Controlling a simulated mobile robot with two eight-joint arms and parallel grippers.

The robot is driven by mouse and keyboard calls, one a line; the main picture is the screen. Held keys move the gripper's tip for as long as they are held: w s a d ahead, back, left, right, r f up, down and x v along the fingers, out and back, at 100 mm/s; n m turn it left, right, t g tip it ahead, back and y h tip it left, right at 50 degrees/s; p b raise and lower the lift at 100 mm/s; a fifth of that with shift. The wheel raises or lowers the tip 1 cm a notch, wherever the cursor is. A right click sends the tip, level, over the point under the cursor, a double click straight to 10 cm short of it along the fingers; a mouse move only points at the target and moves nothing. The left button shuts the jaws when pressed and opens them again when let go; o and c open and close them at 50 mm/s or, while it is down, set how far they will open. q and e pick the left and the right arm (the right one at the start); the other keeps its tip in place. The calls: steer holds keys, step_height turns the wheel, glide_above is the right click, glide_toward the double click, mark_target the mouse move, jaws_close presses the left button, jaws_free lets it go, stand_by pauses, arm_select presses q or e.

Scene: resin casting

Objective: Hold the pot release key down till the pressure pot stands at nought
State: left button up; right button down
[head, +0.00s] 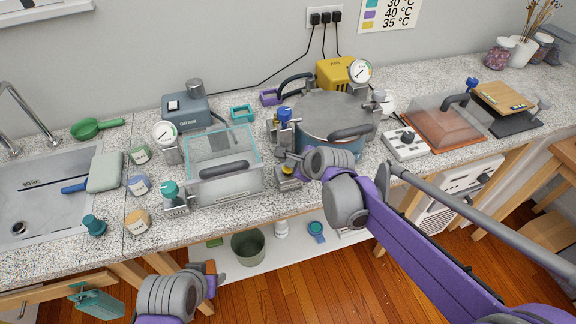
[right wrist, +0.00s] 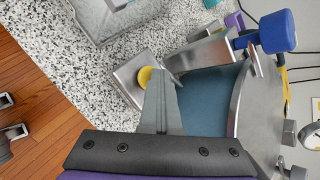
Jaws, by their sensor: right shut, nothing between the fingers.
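The pressure pot (head: 330,113) is a blue pot with a wide steel lid and a dark handle, on the speckled counter. Its round dial gauge (head: 360,71) stands at the back right; the needle is too small to read. The release key is a yellow round button (head: 288,170) on a steel block in front of the pot; it also shows in the right wrist view (right wrist: 144,76). My right gripper (head: 297,164) is shut and empty, its tips at the key; I cannot tell whether they press it. My left gripper (head: 209,276) is low in front of the counter, its fingers unclear.
A clear-walled chamber (head: 223,181) with its own gauge (head: 164,135) stands left of the key. A blue-handled valve (head: 284,115) rises beside the pot. A white switch box (head: 405,145) is to the right. The sink (head: 40,205) is far left.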

mark_target(291, 170)
arm_select(q)
steer(key=shift+w+r+p, duration=0.2)
steer(key=shift+r+p, duration=0.35)
steer(key=shift+r, duration=0.15)
arm_select(e)
steer(key=shift+r, duration=0.9)
steer(key=shift+r+p, duration=1.4)
steer(key=shift+r, duration=1.2)
arm_select(q)
steer(key=r, duration=0.2)
steer(key=w+r, duration=0.1)
steer(key=shift+w+r, duration=0.15)
steer(key=shift+r, duration=0.2)
arm_select(e)
steer(key=shift+s+d, duration=0.1)
